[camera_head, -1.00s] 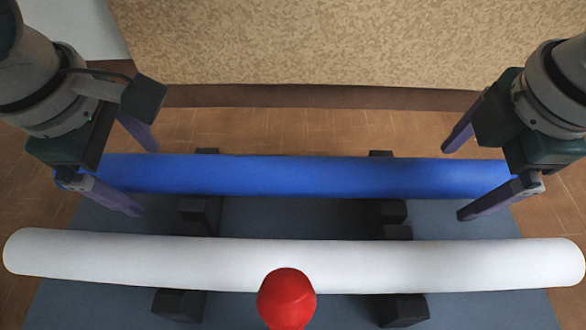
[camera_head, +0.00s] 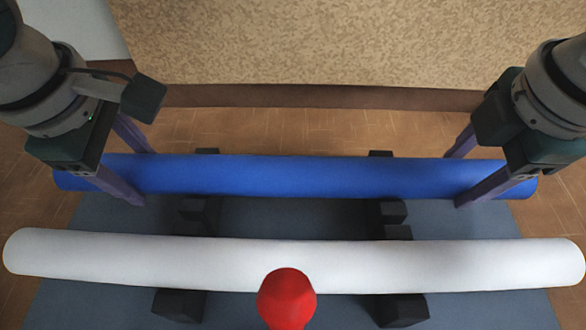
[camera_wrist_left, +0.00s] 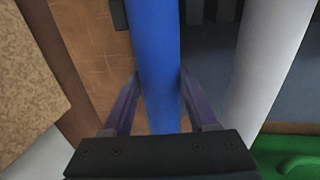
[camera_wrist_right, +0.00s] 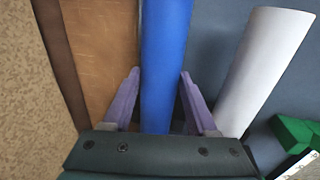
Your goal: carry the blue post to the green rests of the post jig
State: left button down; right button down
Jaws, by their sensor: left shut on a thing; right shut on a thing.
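The blue post (camera_head: 290,177) lies level across black support blocks, behind the white post. My left gripper (camera_head: 142,175) is shut on the blue post near its left end, with one finger on each side. My right gripper (camera_head: 456,180) is shut on it near its right end in the same way. Both wrist views show the fingers against the post's sides, in the left wrist view (camera_wrist_left: 160,75) and the right wrist view (camera_wrist_right: 159,73). A green block (camera_wrist_right: 298,132) shows at the right of the right wrist view; I cannot tell if it belongs to the jig.
A white post (camera_head: 200,259) lies in front, parallel to the blue one, on black blocks (camera_head: 179,304). A red rounded object (camera_head: 287,299) is at the front middle. A green surface (camera_wrist_left: 285,155) shows in the left wrist view. A speckled tan panel (camera_head: 340,45) stands behind.

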pick_arm(q)
jog(key=shift+r, duration=0.15)
pick_arm(e)
jog(key=shift+r, duration=0.1)
